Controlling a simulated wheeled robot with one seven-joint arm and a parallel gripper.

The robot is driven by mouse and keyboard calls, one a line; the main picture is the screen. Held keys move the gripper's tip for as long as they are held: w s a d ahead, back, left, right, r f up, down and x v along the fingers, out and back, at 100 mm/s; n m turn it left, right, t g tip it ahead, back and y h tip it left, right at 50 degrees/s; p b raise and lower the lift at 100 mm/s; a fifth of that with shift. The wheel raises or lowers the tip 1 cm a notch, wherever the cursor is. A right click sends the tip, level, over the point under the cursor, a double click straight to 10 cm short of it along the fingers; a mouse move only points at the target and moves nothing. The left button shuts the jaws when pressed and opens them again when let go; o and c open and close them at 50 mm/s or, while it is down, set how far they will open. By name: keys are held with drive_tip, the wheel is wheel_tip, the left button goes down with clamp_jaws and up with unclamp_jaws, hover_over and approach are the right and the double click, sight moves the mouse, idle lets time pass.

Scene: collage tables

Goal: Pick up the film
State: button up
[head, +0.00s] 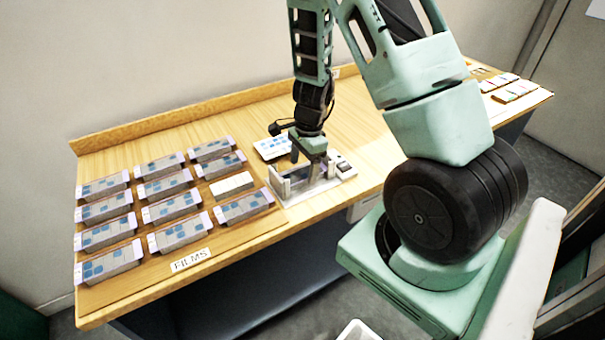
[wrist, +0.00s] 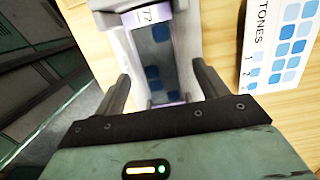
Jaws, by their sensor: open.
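A film strip (wrist: 155,50) with blue squares and purple ends lies in a grey-white holder (wrist: 189,22) in the wrist view. My gripper (wrist: 162,72) is open, with one finger on each side of the film and holder. In the head view my gripper (head: 310,160) points down at the pale holder (head: 325,185) near the middle of the table's front edge. The film there is largely hidden by the fingers and holder. I cannot tell whether the fingers touch anything.
Several film blocks (head: 178,233) stand in rows at left behind a "FILMS" label (head: 191,259), with a plain white block (head: 231,185) among them. A "TONES" card (wrist: 280,45) lies beside the holder. Small cards (head: 515,91) lie at the table's far right.

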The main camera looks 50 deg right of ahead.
drive_tip(key=shift+c, duration=0.3)
drive_tip(key=c, duration=1)
